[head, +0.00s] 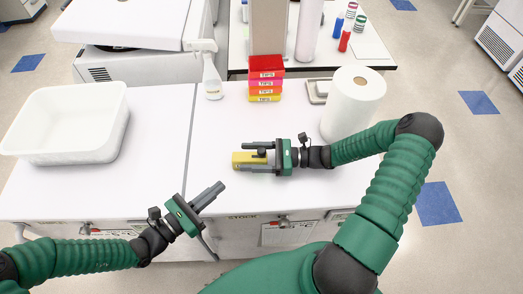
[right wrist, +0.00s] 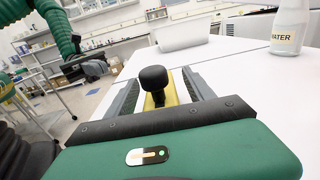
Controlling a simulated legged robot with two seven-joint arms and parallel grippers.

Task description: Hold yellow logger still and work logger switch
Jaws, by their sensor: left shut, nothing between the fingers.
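The yellow logger (head: 241,160) lies on the white bench near its front edge. A black knob (right wrist: 153,78) stands up from it and also shows in the head view (head: 262,152). My right gripper (head: 257,157) reaches in from the right, with one finger along each long side of the logger. Whether both fingers press on it is not clear. My left gripper (head: 222,186) is shut and empty, in front of and left of the logger, apart from it. It also shows at the left of the right wrist view (right wrist: 90,66).
A white tub (head: 68,142) stands at the left. A spray bottle (head: 212,78), stacked coloured boxes (head: 266,88) and a paper roll (head: 353,100) stand behind the logger. The bench left of the logger is clear.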

